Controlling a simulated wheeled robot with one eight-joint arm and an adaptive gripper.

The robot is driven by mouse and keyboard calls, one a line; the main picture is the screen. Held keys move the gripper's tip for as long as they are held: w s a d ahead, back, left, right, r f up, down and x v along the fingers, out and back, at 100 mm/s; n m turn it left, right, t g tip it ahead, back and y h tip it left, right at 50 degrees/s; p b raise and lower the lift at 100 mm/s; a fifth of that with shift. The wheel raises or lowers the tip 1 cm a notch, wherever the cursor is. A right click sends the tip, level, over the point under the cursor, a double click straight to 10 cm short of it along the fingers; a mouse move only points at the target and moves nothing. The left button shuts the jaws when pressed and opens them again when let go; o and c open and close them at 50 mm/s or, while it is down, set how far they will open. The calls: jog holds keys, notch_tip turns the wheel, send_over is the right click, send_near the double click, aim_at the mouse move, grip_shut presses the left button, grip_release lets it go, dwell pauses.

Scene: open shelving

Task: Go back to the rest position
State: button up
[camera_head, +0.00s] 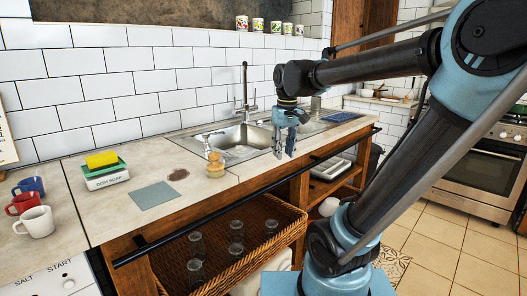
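My gripper (285,152) hangs fingers down over the front edge of the counter (240,166), in front of the sink (243,140). Its two fingers look apart, with nothing visible between them. My blue and black arm reaches in from the right, bent high above the floor and extended to the left toward the sink.
A black rail (220,212) runs along the front. A wicker basket (262,262) holds several glasses below. An oven (484,172) stands right.

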jog(key=s+d+f+m, duration=0.2)
jog(key=s+d+f, duration=0.4)
jog(key=f, duration=0.3)
jog(key=s+d+f+m+t, duration=0.1)
jog(key=s+d+f+m, duration=0.1)
jog(key=s+d+f, duration=0.4)
notch_tip(320, 180, down, 3)
jog(key=shift+s+r, duration=0.15)
jog(key=shift+s, duration=0.9)
